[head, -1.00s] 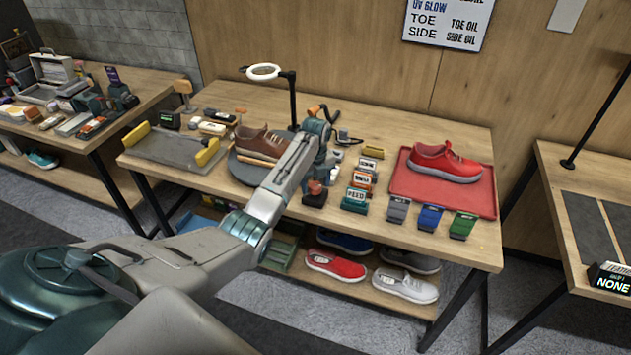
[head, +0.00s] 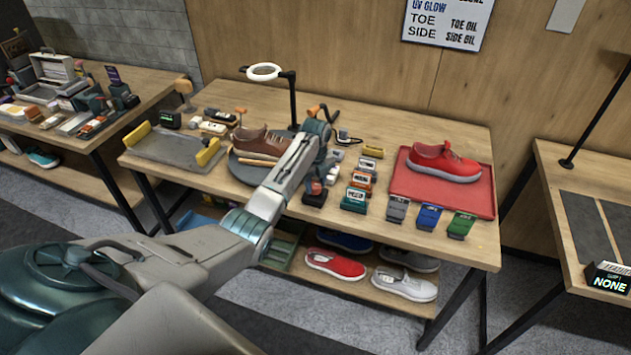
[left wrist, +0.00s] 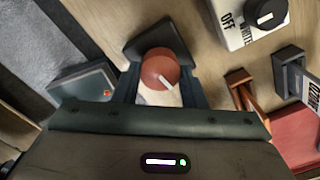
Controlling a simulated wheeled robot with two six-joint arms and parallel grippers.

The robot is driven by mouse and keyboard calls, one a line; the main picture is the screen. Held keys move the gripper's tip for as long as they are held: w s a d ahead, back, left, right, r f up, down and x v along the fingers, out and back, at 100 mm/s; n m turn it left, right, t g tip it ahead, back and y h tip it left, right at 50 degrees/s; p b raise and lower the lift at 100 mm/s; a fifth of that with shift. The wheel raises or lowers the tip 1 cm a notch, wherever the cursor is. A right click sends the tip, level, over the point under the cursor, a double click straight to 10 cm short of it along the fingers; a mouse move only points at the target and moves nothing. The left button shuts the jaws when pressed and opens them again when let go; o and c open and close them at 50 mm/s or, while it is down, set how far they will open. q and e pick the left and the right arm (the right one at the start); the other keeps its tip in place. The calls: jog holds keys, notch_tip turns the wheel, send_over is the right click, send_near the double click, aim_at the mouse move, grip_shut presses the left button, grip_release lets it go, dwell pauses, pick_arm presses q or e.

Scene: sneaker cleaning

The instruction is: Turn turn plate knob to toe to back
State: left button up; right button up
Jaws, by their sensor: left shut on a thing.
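The red turn plate knob (left wrist: 160,68) sits on a black base (left wrist: 140,45), between the fingers of my left gripper (left wrist: 160,90) in the left wrist view. That gripper is shut on the knob. The knob's white pointer mark points to the lower right in that view. In the head view my left gripper (head: 318,172) reaches down over the knob and partly hides it. The round grey turn plate (head: 243,172) stands left of it with a brown sneaker (head: 262,143) on top, partly hidden by my arm. My right gripper is not in view.
A ring lamp (head: 263,72) on a black post stands behind. Small labelled boxes (head: 355,198) stand close to the right of the knob. A red sneaker (head: 442,162) sits on a red mat (head: 480,202). A grey tray (head: 165,150) lies at the left.

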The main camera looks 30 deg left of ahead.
pick_arm(q)
jog(key=n+p, duration=0.2)
jog(key=n, duration=0.1)
jog(key=shift+r, duration=0.15)
jog(key=n+p, duration=0.2)
jog(key=n, duration=0.4)
jog(key=shift+w, duration=0.1)
jog(key=n+p, duration=0.1)
jog(key=n, duration=0.3)
jog(key=shift+p, duration=0.35)
jog(key=shift+a+n, duration=0.1)
jog(key=shift+n, duration=1.6)
jog(key=o, duration=1)
